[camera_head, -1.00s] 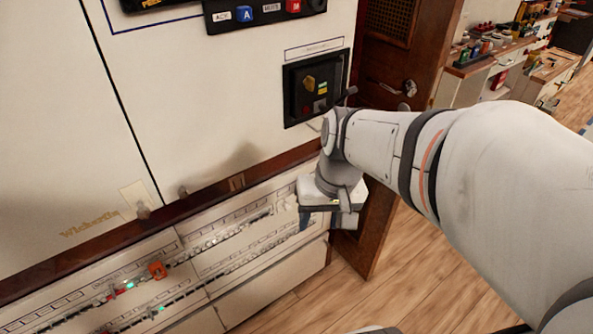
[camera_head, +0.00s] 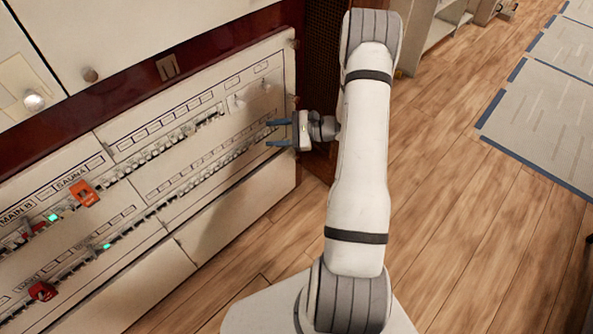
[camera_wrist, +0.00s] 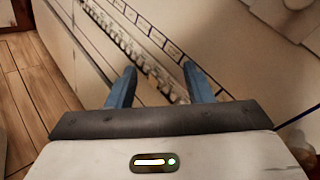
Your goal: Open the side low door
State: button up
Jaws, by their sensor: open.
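The low cabinet front carries a white breaker panel (camera_head: 195,75) with rows of breakers; below it are plain white lower panels (camera_head: 240,207). I cannot tell which of these is the side low door, and no label naming it is readable. My gripper (camera_head: 270,133) is open and empty at the right end of the breaker panel, its blue fingers pointing left across the panel face. Contact with the panel cannot be told. In the wrist view, my gripper's two fingers (camera_wrist: 159,72) are apart, with a breaker row (camera_wrist: 130,45) beyond them.
An orange piece (camera_head: 85,194) and a red piece (camera_head: 42,291) sit on the breaker rows at left. A dark red rail (camera_head: 120,85) runs above the panel. Open wooden floor (camera_head: 480,190) lies to the right, with grey mats (camera_head: 545,110) edged in blue.

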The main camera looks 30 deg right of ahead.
jog(key=w+d+f+m+t+h+b, duration=0.1)
jog(key=d+f+m+t+b, duration=0.15)
jog(key=f, duration=0.35)
jog(key=w+d+f+m+t+h+b, duration=0.1)
jog(key=d+f+m+t, duration=0.1)
jog(key=d+f, duration=0.35)
jog(key=m+t+h+b, duration=0.4)
jog(key=m+t+h, duration=0.1)
jog(key=m+h, duration=0.15)
send_near(297, 158)
jog(key=w, duration=0.1)
jog(key=shift+y, duration=0.45)
jog(key=b+x, duration=0.1)
jog(key=x, duration=0.6)
jog(key=shift+w+f+b, duration=0.15)
jog(key=shift+b, duration=0.15)
grip_shut()
